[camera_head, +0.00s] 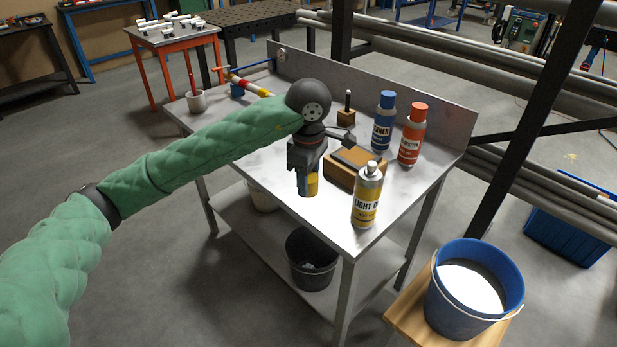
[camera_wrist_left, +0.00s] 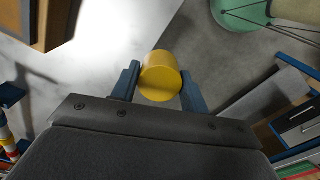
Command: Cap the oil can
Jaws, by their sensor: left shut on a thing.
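The oil can (camera_head: 366,196) is a silver and yellow can labelled "LIGHT O…" standing upright near the front corner of the metal table. Its narrow silver top shows no yellow cap on it. My left gripper (camera_head: 308,185) points down over the table, to the left of the can and apart from it. It is shut on a yellow cap (camera_wrist_left: 160,77), which sits between its two blue fingers in the left wrist view. In the head view the cap (camera_head: 313,184) shows partly behind a finger. My right gripper is not in view.
A wooden block with a dark top (camera_head: 343,174) lies behind the can. A blue-capped can (camera_head: 383,125) and an orange-capped can (camera_head: 412,136) stand further back. The table (camera_head: 295,218) has a raised back panel. A blue bucket (camera_head: 431,296) stands at front right.

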